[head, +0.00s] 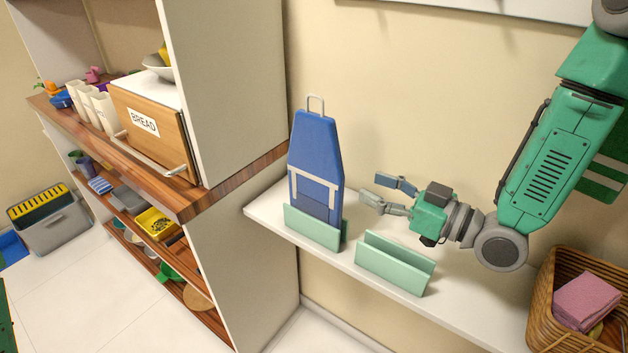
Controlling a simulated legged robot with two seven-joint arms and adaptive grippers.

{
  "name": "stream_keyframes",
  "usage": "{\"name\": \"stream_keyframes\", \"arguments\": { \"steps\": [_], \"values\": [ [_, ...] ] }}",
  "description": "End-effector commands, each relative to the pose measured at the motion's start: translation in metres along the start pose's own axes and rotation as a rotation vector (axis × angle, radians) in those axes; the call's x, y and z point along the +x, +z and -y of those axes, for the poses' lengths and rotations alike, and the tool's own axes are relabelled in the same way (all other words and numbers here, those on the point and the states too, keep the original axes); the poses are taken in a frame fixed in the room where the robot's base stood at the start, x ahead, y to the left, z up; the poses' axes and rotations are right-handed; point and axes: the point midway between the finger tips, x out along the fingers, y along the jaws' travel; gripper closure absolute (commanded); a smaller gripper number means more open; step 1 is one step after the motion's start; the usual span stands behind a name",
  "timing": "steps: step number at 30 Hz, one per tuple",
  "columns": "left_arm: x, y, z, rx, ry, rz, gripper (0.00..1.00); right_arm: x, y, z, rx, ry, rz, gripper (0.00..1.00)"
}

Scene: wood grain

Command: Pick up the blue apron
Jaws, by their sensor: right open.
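The blue apron (316,150) stands upright in a pale green holder (312,228) on a white shelf, in the middle of the head view. It has a loop at its top and a white outlined pocket low on its front. My right gripper (369,188) is just right of the apron, its fingers pointing left toward it. The fingers are open, with nothing seen between them, and look apart from the apron. The apron's lower edge is hidden in the holder. My left gripper is not in the view.
A second green holder (394,262), empty, stands on the white shelf (462,290) below my right gripper. A wicker basket (545,300) with a pink cloth (587,300) is at the right. A tall shelf unit with a bread box (152,130) stands at the left.

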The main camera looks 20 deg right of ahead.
Motion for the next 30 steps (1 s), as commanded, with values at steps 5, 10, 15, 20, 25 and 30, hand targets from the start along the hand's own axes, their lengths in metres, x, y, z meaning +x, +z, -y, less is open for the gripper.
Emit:
{"name": "stream_keyframes", "arguments": {
  "steps": [5,10,15,20,25,30],
  "values": [
    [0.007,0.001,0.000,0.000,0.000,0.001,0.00,0.039,0.002,0.001,-0.003,-0.004,0.001,0.59],
    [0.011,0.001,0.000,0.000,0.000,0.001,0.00,0.064,0.002,-0.001,0.001,-0.002,0.000,0.59],
    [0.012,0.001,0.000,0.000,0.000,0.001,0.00,0.074,0.002,-0.001,0.003,-0.001,0.001,0.59],
    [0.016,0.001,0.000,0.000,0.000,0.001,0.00,0.096,0.002,0.001,0.001,-0.003,0.000,0.59],
    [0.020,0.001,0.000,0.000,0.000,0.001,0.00,0.119,0.002,0.001,0.002,-0.001,0.000,0.59],
    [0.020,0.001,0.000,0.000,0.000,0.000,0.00,0.126,0.001,0.002,0.002,-0.001,0.001,0.59]
  ]
}}
